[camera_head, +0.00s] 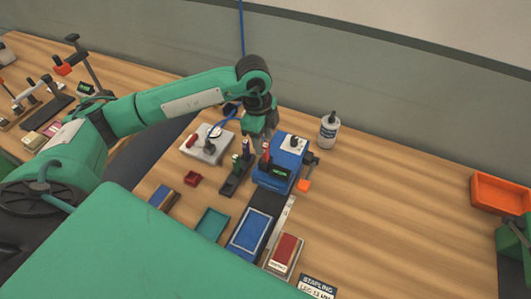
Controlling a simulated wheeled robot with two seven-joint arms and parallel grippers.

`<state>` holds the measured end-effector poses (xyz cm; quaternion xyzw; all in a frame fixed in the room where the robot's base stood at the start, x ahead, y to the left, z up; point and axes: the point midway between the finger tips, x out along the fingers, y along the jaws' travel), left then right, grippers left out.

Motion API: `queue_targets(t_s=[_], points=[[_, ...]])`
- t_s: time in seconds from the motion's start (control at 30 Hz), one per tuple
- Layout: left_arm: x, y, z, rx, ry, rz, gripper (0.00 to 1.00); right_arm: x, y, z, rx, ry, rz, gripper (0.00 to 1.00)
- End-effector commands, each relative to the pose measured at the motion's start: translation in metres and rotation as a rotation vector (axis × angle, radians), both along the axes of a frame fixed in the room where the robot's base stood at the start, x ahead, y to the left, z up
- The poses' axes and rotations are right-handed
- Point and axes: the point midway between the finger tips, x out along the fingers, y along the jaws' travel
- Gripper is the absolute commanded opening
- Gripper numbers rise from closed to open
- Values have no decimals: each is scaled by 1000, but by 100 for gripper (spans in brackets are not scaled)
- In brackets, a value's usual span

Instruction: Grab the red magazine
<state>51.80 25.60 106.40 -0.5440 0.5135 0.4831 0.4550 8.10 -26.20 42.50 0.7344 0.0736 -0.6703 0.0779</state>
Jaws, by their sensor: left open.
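My left gripper (258,136) is open and points down above the bench, over a small dark rack (230,186) and beside a blue device (272,180). Small upright pieces stand at the rack, one of them green (235,158). A small upright red piece (266,153) shows just below the gripper, against the blue device. I cannot tell for sure whether this is the red magazine, or whether the fingers touch it. Another red block (286,247) lies in a pale tray at the front. My right gripper is not in view.
A grey box with a knob (208,148) is to the left. Blue (250,232) and teal (211,224) trays lie in front. An orange bin (498,193) is far right.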

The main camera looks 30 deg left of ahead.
Motion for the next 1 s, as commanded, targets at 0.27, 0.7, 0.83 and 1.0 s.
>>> queue_targets(t_s=[0.27, 0.7, 0.83, 1.0], points=[[2, -2, -18, 0, 2, 0, 47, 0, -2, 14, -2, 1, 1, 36], [5, -6, -60, -3, -1, -2, 47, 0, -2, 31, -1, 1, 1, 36], [4, -6, -60, -3, -1, -2, 47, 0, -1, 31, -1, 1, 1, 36], [4, -6, -60, -3, -1, -2, 14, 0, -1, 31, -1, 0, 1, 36]])
